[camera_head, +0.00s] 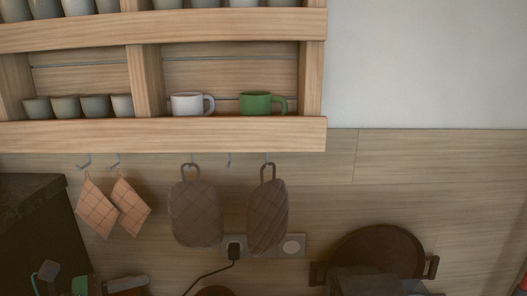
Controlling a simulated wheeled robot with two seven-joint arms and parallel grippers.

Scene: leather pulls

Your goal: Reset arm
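Neither of my grippers can be made out in the head view. The task names no object of its own. The view faces a kitchen wall with a wooden shelf (200,134). A white mug (186,104) and a green mug (256,103) stand side by side on its lower board. Two dark quilted oven mitts or pads, one on the left (195,215) and one on the right (267,215), hang from hooks below it. Two orange checked potholders (97,208) (130,207) hang further left.
Several grey cups (65,107) stand at the shelf's left. A dark round pan (378,247) is at the lower right, partly hidden by a dark boxy shape (362,282). A black plug (234,252) sits in a wall socket. A dark block (35,220) fills the left edge.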

